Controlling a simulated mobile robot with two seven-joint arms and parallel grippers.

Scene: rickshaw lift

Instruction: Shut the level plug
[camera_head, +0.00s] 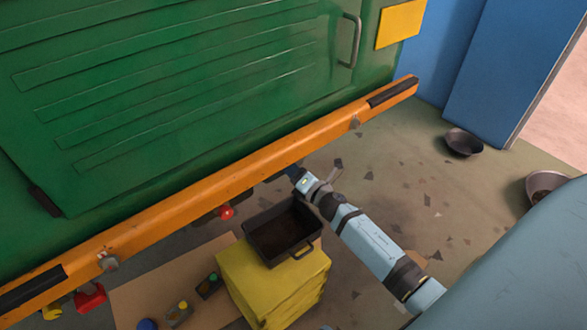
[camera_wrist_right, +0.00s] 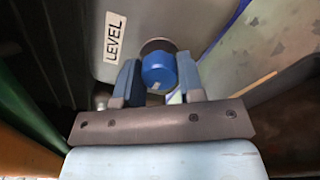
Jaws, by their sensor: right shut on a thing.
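The level plug (camera_wrist_right: 158,70) is a round blue knob on a grey housing (camera_wrist_right: 185,20) beside a white label (camera_wrist_right: 116,36) reading LEVEL. My right gripper (camera_wrist_right: 158,78) is shut on the plug, with one blue finger on each side of it. In the head view my right gripper (camera_head: 294,171) reaches under the orange beam, and the beam and the gripper hide the plug there. My left gripper is not in view.
The orange beam (camera_head: 200,200) runs below a green panel (camera_head: 180,90). A black tray (camera_head: 262,256) sits on a yellow block (camera_head: 245,285) below the beam. A red knob (camera_head: 226,212) hangs under the beam. A dark bowl (camera_head: 463,141) lies on the floor at right.

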